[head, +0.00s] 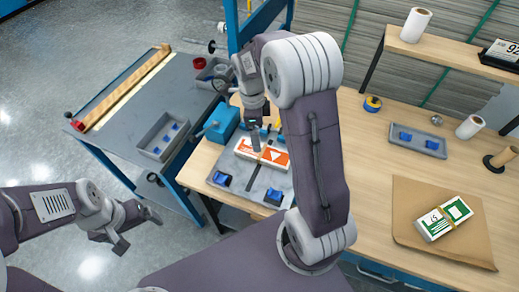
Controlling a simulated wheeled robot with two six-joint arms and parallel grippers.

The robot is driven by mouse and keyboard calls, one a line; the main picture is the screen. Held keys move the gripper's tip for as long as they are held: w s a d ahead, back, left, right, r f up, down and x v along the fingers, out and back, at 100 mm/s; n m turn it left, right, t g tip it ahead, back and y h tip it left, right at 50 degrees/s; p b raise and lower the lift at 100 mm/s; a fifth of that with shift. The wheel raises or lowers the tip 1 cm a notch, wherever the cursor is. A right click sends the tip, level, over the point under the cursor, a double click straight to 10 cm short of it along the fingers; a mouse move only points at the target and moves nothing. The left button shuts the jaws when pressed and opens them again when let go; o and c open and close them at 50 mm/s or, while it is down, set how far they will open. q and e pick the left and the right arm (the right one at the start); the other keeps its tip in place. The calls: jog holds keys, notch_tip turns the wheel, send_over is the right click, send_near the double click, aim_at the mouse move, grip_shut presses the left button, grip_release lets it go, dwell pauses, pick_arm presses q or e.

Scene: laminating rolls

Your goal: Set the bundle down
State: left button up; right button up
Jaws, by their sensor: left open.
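An orange-and-white bundle (273,157) with a pale band lies on a grey plate (262,190) with blue blocks, on the wooden bench. My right gripper (256,140) points down at the bundle's top from above. Its fingers overlap the bundle in the picture, and I cannot tell whether they grip it. My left gripper (137,232) is open and empty at the lower left, over the floor and away from the bundle. A green-and-white bundle (445,217) lies on a brown mat (415,195) at the right.
A grey tray with blue pieces (418,140) sits at the bench's back right. Tape rolls (372,103) and a white roll (470,127) stand nearby. A blue-framed side table (120,115) holds another grey tray (164,136). The bench middle is bare.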

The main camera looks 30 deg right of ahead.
jog(key=s+a+f+n+t, duration=0.1)
jog(key=s+a+n, duration=0.2)
jog(key=n, duration=0.9)
jog(key=s+a+f+n+t+y, duration=0.1)
jog(key=s+a+n, duration=0.2)
jog(key=s+n, duration=0.7)
jog(key=shift+n, duration=0.9)
